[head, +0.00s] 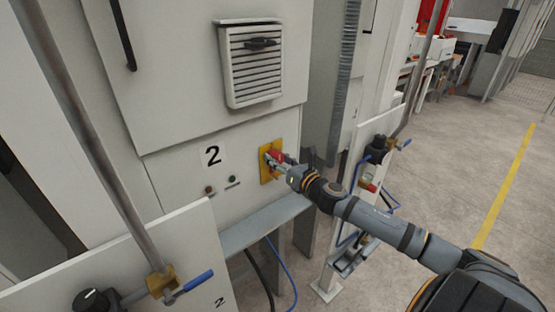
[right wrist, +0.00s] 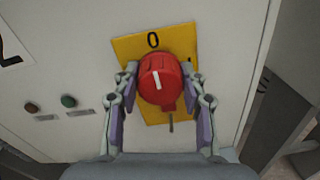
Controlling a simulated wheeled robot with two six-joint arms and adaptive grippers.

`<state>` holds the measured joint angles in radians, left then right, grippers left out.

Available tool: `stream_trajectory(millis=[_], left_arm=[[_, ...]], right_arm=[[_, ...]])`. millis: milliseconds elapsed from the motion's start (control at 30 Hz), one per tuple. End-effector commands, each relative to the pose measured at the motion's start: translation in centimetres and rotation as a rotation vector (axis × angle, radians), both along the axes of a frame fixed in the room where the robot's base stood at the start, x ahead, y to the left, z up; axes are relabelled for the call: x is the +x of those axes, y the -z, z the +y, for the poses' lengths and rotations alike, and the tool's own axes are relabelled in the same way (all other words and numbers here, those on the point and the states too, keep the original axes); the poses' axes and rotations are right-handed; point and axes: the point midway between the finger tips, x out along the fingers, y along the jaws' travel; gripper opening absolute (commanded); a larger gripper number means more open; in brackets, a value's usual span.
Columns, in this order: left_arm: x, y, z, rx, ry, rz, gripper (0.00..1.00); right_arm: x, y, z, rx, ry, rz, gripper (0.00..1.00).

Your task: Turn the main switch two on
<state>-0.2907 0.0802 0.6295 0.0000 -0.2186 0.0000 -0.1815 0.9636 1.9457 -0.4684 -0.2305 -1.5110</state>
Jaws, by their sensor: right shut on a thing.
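The main switch two is a red rotary knob (head: 275,155) on a yellow plate (head: 278,143), on the pale cabinet front to the right of a "2" label (head: 213,156). In the right wrist view the red knob (right wrist: 163,82) has a white mark pointing nearly straight up, toward the "0" on the yellow plate (right wrist: 130,47). A mark at the plate's right is mostly hidden. My right gripper (head: 272,163) is shut on the knob, with one finger at each side in the right wrist view (right wrist: 162,88). My left gripper is not in view.
Two small indicator buttons (head: 232,180) sit left of the switch. A grey ledge (head: 265,222) runs below it. A vent box (head: 252,65) is above. Pipes with blue-handled valves (head: 190,285) stand at left front and right. Open floor (head: 470,160) lies at right.

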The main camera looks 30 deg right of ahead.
Motion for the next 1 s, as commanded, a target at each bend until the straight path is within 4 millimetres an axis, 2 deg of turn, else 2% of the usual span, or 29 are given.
stream_trajectory(millis=[367, 1000], left_arm=[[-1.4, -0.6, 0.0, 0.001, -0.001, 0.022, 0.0], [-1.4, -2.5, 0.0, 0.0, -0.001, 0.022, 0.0]], right_arm=[[0.0, -0.2, 0.0, 0.115, 0.0, 0.009, 0.1], [0.0, -0.1, -0.1, 0.695, 0.001, 0.054, 0.1]])
